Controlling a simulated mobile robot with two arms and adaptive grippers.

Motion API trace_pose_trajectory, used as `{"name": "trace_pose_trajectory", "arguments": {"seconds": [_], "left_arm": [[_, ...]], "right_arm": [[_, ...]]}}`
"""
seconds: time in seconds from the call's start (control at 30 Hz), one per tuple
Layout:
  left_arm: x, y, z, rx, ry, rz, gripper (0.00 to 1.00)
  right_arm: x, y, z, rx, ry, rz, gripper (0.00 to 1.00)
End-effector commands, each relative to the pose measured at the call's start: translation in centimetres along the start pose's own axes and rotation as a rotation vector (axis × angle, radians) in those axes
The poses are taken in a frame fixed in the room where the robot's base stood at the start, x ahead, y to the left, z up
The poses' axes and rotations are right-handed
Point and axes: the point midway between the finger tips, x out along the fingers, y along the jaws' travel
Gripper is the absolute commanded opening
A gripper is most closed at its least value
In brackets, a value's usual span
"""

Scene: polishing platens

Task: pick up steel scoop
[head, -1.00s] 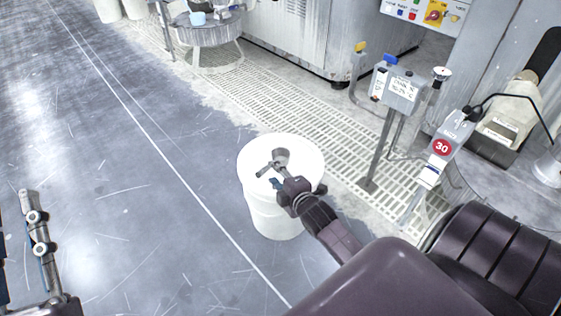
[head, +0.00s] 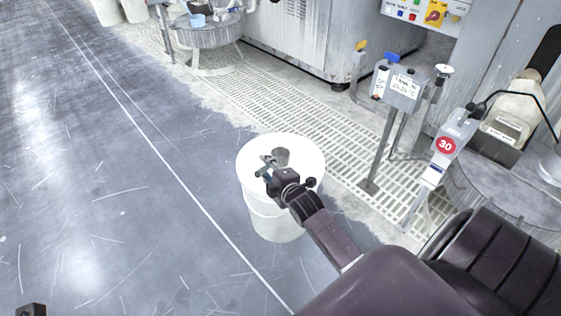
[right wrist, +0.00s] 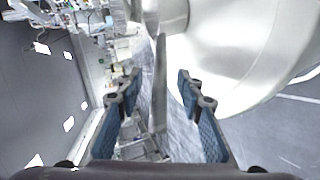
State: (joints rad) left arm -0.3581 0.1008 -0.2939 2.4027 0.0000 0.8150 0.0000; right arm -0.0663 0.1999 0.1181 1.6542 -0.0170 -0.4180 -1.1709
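The steel scoop (head: 281,157) lies on the white lid of a drum (head: 272,222) in the head view; the gripper partly hides its handle. In the right wrist view, the scoop's handle (right wrist: 159,85) runs between the two blue-padded fingers, and its cup shows at the top. My right gripper (head: 267,170) is open around the handle, with a visible gap on both sides. It also shows in the right wrist view (right wrist: 155,100). My left gripper is not in view; only a small dark piece shows at the bottom left edge of the head view.
A grey post with a label box (head: 402,92) and a post with a red "30" sign (head: 446,146) stand right of the drum. A floor grating (head: 335,140) runs behind it. A round platen table (head: 207,50) stands at the back. The floor left of the drum is clear.

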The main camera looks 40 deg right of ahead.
Motion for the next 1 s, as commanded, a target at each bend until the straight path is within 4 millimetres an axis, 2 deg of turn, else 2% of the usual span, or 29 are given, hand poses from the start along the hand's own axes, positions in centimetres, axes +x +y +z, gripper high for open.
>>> {"name": "trace_pose_trajectory", "arguments": {"seconds": [0.27,0.6,1.0], "left_arm": [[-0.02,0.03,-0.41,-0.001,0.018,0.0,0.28],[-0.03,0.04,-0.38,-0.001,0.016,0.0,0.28],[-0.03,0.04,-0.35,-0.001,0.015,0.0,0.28]], "right_arm": [[0.14,0.03,0.01,0.0,0.0,0.0,0.34],[0.12,0.01,0.02,0.0,0.0,0.0,0.0],[0.11,0.1,0.01,-0.001,0.0,0.001,0.0]]}}
